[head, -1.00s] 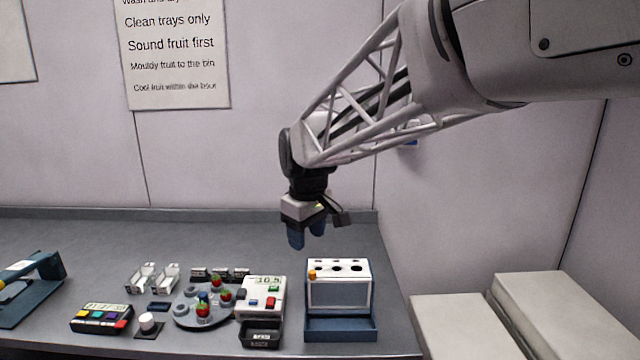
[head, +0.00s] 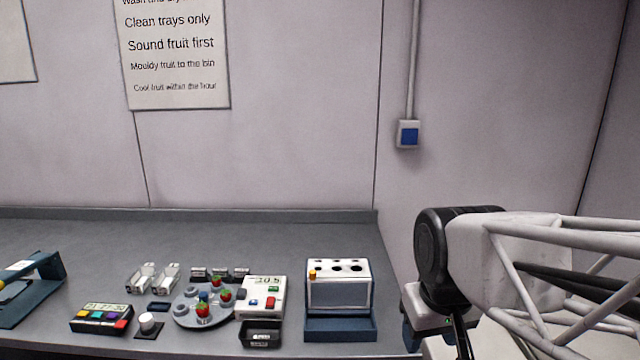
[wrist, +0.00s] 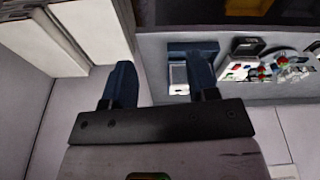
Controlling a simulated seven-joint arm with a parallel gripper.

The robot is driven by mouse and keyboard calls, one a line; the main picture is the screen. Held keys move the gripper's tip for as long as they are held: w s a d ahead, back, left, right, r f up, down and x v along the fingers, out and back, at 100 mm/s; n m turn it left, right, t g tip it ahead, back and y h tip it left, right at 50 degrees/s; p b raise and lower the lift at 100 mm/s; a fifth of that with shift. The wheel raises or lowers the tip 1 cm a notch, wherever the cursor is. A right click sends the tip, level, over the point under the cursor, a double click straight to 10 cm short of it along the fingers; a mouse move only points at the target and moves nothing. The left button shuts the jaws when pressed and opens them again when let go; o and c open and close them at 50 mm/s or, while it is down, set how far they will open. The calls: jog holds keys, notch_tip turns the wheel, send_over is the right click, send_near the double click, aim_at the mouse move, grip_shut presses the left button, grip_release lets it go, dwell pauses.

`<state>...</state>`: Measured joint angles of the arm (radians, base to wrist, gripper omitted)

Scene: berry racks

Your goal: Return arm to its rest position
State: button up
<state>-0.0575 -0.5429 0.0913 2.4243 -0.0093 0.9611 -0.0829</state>
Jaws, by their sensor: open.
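My gripper (wrist: 162,85) shows in the wrist view with its two dark blue fingers apart and nothing between them. In the head view my arm is low at the right, off the right edge of the bench (head: 340,235). The gripper end there is partly hidden behind the wrist joint and cut by the lower frame edge. The gripper is apart from everything on the bench.
On the bench are a white rack with round holes over a blue tray (head: 340,328), a round plate with red berries (head: 184,322), a scale (head: 277,285) and a black bin (head: 260,338). Pale blocks (wrist: 90,35) stand beside the bench in the wrist view.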

jog(key=s+d+f+m, duration=0.1)
jog(key=s+d+f, duration=0.1)
jog(key=s, duration=0.3)
jog(key=shift+s+d+f+m, duration=0.15)
jog(key=shift+s+f+m, duration=0.15)
jog(key=shift+f+m, duration=0.1)
